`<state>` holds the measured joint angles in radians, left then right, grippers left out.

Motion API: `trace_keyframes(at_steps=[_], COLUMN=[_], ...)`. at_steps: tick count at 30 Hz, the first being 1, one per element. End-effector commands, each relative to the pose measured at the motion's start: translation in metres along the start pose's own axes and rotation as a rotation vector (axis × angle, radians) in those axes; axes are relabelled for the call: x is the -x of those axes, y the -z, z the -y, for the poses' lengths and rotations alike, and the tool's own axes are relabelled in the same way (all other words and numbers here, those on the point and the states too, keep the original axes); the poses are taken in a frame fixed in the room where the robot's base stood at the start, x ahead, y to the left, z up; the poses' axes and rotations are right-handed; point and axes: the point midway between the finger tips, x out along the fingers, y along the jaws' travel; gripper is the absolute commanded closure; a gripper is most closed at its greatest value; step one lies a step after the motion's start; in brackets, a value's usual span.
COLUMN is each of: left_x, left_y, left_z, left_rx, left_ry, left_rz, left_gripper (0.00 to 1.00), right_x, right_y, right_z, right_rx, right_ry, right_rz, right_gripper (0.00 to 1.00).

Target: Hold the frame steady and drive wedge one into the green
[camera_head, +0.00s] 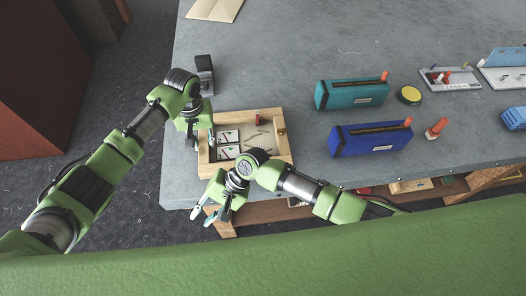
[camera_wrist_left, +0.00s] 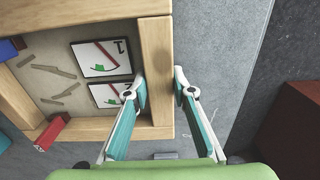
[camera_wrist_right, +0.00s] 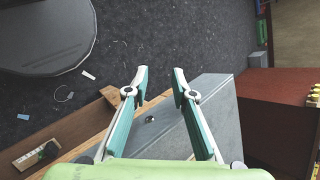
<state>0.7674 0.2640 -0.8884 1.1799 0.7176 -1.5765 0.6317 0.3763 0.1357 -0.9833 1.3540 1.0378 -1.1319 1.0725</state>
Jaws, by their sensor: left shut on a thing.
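The wooden frame (camera_head: 243,113) lies near the table's front left corner. Inside it are two cards, one marked 1 (camera_wrist_left: 102,58), each with a red needle and a green patch, plus several thin grey-brown strips (camera_wrist_left: 62,72), possibly the wedges. I cannot tell which is wedge one. My left gripper (camera_head: 204,140) is shut on the frame's left wall; in the left wrist view (camera_wrist_left: 159,82) one finger is inside the wall and one outside. My right gripper (camera_head: 203,216) is open and empty, low by the table's front edge; the right wrist view (camera_wrist_right: 160,82) shows nothing between its fingers.
A dark block (camera_head: 204,63) stands behind the frame. Teal (camera_head: 340,94) and blue (camera_head: 365,138) cases, a yellow round item (camera_head: 410,95) and an orange-red piece (camera_head: 436,128) lie to the right.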

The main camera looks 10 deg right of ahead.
Motion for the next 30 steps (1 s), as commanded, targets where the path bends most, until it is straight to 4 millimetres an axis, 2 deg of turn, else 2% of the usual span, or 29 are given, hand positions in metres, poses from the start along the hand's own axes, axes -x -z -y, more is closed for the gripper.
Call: trace_keyframes(at_steps=[1,6,16,18,24,27,30], left_x=[-0.006,-0.006,-0.006,-0.006,-0.006,-0.006,-0.006], left_y=[-0.005,-0.004,-0.004,-0.004,-0.004,-0.004,-0.004], left_z=[0.002,0.002,0.002,0.002,0.002,0.002,0.002], left_rx=[0.000,0.000,0.000,0.000,0.000,0.000,0.000], left_ry=[0.005,0.005,0.005,0.005,0.005,0.005,0.005], left_rz=[0.012,0.011,0.009,0.009,0.008,0.008,0.008], left_gripper=[1.00,1.00,1.00,1.00,1.00,1.00,1.00], right_x=[0.018,0.073,0.178,0.183,0.217,0.234,0.245], right_y=[0.002,-0.006,-0.021,0.007,0.071,0.094,0.108], right_z=[0.011,0.029,0.030,0.018,0.000,-0.007,-0.010], right_rx=[0.055,0.207,0.428,0.403,0.372,0.356,0.346], right_ry=[-0.031,-0.156,-0.434,-0.468,-0.558,-0.591,-0.611], right_rz=[0.012,0.073,0.156,0.063,-0.168,-0.256,-0.313], right_gripper=[0.76,0.76,0.76,0.76,0.76,0.76,0.76])
